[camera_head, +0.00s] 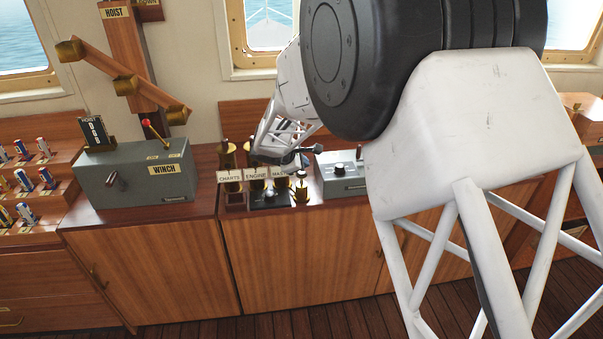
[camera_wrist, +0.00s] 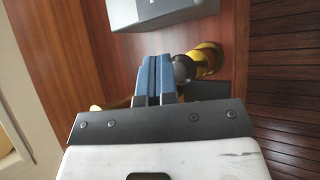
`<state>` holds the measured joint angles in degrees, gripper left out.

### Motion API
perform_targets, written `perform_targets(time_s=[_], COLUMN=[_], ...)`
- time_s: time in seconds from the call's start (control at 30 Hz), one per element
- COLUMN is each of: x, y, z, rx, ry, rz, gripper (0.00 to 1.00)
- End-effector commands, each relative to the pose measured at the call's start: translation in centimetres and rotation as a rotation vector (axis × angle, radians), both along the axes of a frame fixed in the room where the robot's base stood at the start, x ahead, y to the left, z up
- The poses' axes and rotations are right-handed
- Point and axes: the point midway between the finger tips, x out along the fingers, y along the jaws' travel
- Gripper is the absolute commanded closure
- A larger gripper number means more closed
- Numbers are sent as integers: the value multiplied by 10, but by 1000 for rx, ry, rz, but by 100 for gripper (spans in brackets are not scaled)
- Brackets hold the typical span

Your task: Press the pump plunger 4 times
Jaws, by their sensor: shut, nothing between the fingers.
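The pump, a small brass fitting (camera_head: 301,190), stands on the wooden counter, just below my gripper (camera_head: 306,151) in the head view. In the wrist view its brass body (camera_wrist: 208,55) and round dark knob (camera_wrist: 184,69) show just right of my gripper (camera_wrist: 154,78). The knob looks like the top of the plunger. My gripper's blue fingers are shut together and empty. The fingertips appear beside the knob; I cannot tell whether they touch it or how far the plunger is down.
Brass tubes (camera_head: 228,157) with a labelled rack (camera_head: 230,176) stand left of the pump. A grey box (camera_head: 342,185) with knobs sits close on its right. The grey winch box (camera_head: 135,180) is farther left. The counter's front edge is near.

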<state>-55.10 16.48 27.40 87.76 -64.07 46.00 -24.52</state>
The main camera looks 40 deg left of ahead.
Motion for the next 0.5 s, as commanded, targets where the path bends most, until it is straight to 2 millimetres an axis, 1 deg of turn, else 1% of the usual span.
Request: perform_targets(time_s=[0.3, 0.5], x=[0, 0], y=[0, 0], z=[-7, -8], rx=[-1, 0], ry=[0, 0], rz=[1, 0], gripper=[100, 100])
